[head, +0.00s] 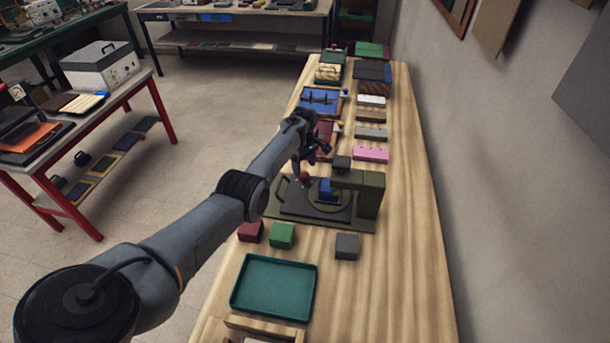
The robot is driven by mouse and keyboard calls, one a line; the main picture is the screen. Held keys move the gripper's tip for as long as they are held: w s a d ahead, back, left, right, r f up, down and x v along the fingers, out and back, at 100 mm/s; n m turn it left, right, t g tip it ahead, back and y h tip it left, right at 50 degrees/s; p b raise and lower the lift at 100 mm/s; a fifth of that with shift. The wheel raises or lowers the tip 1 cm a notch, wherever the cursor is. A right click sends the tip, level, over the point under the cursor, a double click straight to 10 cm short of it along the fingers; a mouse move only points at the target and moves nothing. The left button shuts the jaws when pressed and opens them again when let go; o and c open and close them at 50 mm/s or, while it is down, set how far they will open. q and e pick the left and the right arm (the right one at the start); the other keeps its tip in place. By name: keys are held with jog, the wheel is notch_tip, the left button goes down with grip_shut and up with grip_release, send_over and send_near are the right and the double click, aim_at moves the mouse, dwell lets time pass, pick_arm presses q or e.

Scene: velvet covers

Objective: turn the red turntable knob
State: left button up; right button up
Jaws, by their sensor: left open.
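The red turntable knob (304,177) shows as a small round red spot at the far left edge of the round turntable (318,207), which is set in a dark green machine (367,200) on the wooden bench. A blue block (326,189) stands on the turntable. My left gripper (308,163) is just above and behind the knob, pointing down, with its jaws open. Its fingers are small and dark here, and I cannot tell whether they touch the knob. My right gripper is not in view.
On the wooden bench (405,258), a dark red block (250,232), a green block (281,235) and a grey block (347,246) lie in front of the machine. A green tray (274,287) is nearer. Several devices stand behind. A wall borders the right side.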

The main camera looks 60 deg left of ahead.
aim_at(305, 175)
pick_arm(q)
jog(key=shift+f+b, duration=0.85)
jog(key=shift+f, duration=1.15)
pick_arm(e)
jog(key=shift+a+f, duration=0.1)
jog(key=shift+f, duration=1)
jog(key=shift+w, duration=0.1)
pick_arm(q)
jog(key=c, duration=1.1)
jog(key=shift+o, duration=0.2)
jog(key=shift+m, duration=0.3)
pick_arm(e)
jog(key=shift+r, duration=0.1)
